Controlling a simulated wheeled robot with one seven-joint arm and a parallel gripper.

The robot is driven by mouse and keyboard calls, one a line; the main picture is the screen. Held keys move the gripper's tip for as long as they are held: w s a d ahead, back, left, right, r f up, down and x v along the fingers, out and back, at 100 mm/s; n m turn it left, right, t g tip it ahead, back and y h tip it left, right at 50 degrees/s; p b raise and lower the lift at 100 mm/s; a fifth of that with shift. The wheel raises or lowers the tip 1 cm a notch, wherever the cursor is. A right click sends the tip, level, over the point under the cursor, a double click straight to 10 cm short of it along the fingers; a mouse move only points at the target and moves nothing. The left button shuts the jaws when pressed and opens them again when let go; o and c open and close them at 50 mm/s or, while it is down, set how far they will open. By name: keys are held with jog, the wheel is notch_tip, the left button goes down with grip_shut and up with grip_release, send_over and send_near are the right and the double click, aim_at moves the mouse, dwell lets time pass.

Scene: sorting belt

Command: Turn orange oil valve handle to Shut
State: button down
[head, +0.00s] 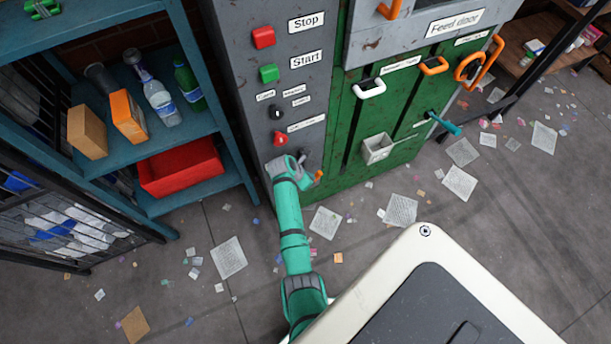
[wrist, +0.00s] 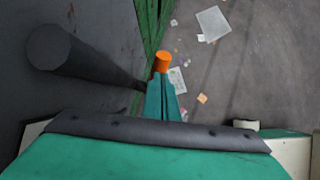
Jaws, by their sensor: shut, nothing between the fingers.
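The orange oil valve handle (head: 319,176) shows as a small orange piece low on the grey machine panel, just right of my wrist. In the wrist view the handle's round orange end (wrist: 161,61) stands just beyond the tips of my gripper (wrist: 163,82). My gripper's teal fingers are together with nothing between them. I cannot tell whether the tips touch the handle. My wrist hides much of the valve in the head view, and no Shut mark is legible there.
A dark cylinder (wrist: 85,55) projects from the panel left of my fingers. Above are a red knob (head: 280,139), a black knob (head: 276,112), a green button (head: 269,73) and a red button (head: 263,37). A blue shelf (head: 215,100) stands left. Papers litter the open floor.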

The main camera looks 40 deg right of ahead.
jog(key=v, duration=1.3)
jog(key=shift+a, duration=0.2)
jog(key=shift+s, duration=0.1)
jog(key=a+f+h, duration=0.1)
jog(key=a, duration=0.1)
jog(key=w+a+f+h, duration=0.1)
jog(key=a+f, duration=0.1)
jog(key=shift+n+h, duration=0.3)
